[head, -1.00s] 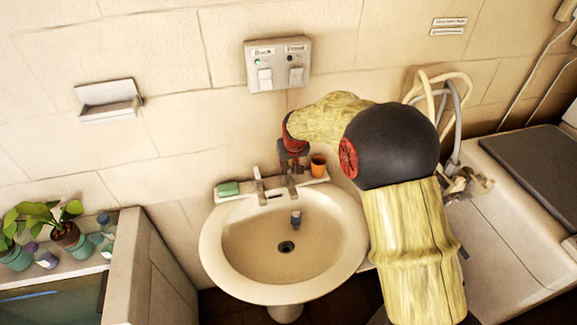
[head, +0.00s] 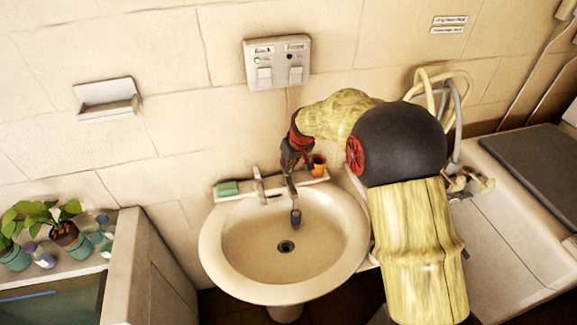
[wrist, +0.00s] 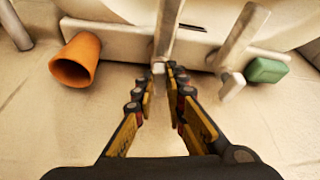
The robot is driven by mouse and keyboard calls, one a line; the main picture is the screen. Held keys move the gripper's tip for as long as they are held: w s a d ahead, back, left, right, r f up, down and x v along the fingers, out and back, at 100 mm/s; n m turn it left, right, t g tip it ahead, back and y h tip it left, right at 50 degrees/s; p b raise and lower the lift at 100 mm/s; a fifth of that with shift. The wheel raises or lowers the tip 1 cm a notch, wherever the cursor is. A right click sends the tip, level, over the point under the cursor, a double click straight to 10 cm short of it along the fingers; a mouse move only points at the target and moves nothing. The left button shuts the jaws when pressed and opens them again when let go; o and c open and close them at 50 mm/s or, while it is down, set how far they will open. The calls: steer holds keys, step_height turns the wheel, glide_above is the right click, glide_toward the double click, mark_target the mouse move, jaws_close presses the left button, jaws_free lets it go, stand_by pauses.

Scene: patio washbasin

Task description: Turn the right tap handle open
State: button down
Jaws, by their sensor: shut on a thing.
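The right tap (head: 292,190) stands on the back ledge of the washbasin (head: 216,250), its spout pointing over the bowl. In the wrist view the right tap (wrist: 168,25) is straight ahead, and its small handle (wrist: 158,68) sits between my fingertips. My gripper (head: 290,172) reaches down to it from the wall side. It also shows in the wrist view (wrist: 162,78), its fingers shut on the handle and hiding part of it. How far the handle is turned I cannot tell. The left tap (head: 259,185) stands apart, also in the wrist view (wrist: 240,38).
A green soap (head: 228,188) lies at the ledge's left end. A small dark blue-grey object (head: 296,218) shows below the right spout. A switch box (head: 278,64) is on the wall above.

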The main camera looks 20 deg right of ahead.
steer(key=n, duration=0.1)
steer(key=n+b, duration=0.1)
steer(key=n+y+b, duration=0.1)
steer(key=shift+w+d+f+n, duration=0.15)
steer(key=shift+w+d+n, duration=0.05)
steer(key=shift+d+n, duration=0.1)
steer(key=n+b, duration=0.1)
steer(key=n+g+y+b, duration=0.1)
steer(key=n, duration=0.1)
steer(key=shift+w+d+n, duration=0.15)
steer(key=shift+d+n, duration=0.05)
steer(key=shift+n, duration=0.1)
steer(key=n, duration=0.1)
steer(key=n+g+y, duration=0.1)
steer(key=n, duration=0.1)
steer(key=shift+w+d+n+g, duration=0.15)
steer(key=shift+w+n+g, duration=0.05)
steer(key=shift+n+g, duration=0.1)
steer(key=shift+w+r+n+g+p, duration=0.1)
steer(key=shift+n+g+p, duration=0.15)
steer(key=shift+n, duration=0.5)
steer(key=shift+w+r+n+g+p, duration=0.15)
steer(key=shift+n+g, duration=0.2)
steer(key=shift+n, duration=0.4)
steer(key=shift+f, duration=0.1)
steer(key=c, duration=1.8)
jaws_free()
